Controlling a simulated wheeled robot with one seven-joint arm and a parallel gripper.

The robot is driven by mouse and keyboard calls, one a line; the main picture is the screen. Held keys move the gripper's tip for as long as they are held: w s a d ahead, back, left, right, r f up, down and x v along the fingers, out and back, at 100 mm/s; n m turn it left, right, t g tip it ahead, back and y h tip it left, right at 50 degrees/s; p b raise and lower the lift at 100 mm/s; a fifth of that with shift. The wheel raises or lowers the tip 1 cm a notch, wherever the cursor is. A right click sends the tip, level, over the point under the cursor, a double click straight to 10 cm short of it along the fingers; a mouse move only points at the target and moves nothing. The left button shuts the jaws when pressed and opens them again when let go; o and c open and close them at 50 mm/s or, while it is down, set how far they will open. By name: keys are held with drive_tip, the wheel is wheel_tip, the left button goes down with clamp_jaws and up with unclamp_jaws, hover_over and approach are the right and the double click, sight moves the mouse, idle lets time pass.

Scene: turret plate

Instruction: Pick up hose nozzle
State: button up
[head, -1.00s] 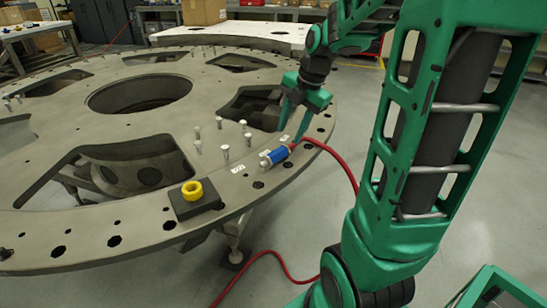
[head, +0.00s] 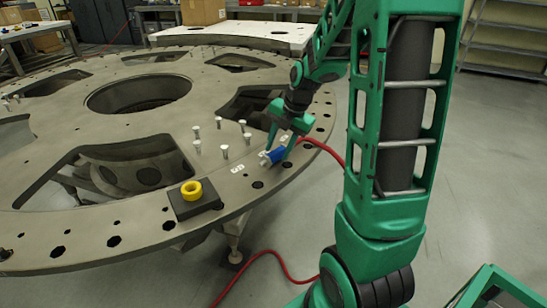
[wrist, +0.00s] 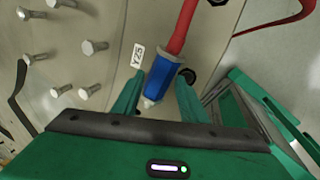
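The hose nozzle (head: 276,156) is a blue cylinder with a pale tip, lying on the rim of the metal turret plate (head: 100,228). A red hose (head: 327,148) runs from its back end over the plate edge. My gripper (head: 278,147) is low over the nozzle, with its green fingers on either side. In the wrist view the nozzle (wrist: 163,80) lies between the two open fingers of my gripper (wrist: 158,98). A gap shows beside the right finger; whether the left finger touches it I cannot tell.
Several upright bolts (head: 224,151) stand on the plate left of the nozzle. A small white label (wrist: 138,56) lies beside the nozzle. Large cutouts open in the plate.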

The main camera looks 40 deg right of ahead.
sight(277, 153)
drive_tip(key=shift+x, duration=0.85)
clamp_jaws()
drive_tip(key=shift+r, duration=0.45)
drive_tip(key=r, duration=0.3)
drive_tip(key=shift+s+a+r, duration=0.1)
drive_tip(key=shift+a+r, duration=0.15)
drive_tip(key=shift+r, duration=0.15)
drive_tip(key=s+a+r, duration=0.5)
drive_tip(key=a+r, duration=0.1)
drive_tip(key=a, duration=0.3)
drive_tip(key=shift+s+a+r, duration=0.2)
drive_tip(key=shift+s+a, duration=0.1)
drive_tip(key=shift+s, duration=0.05)
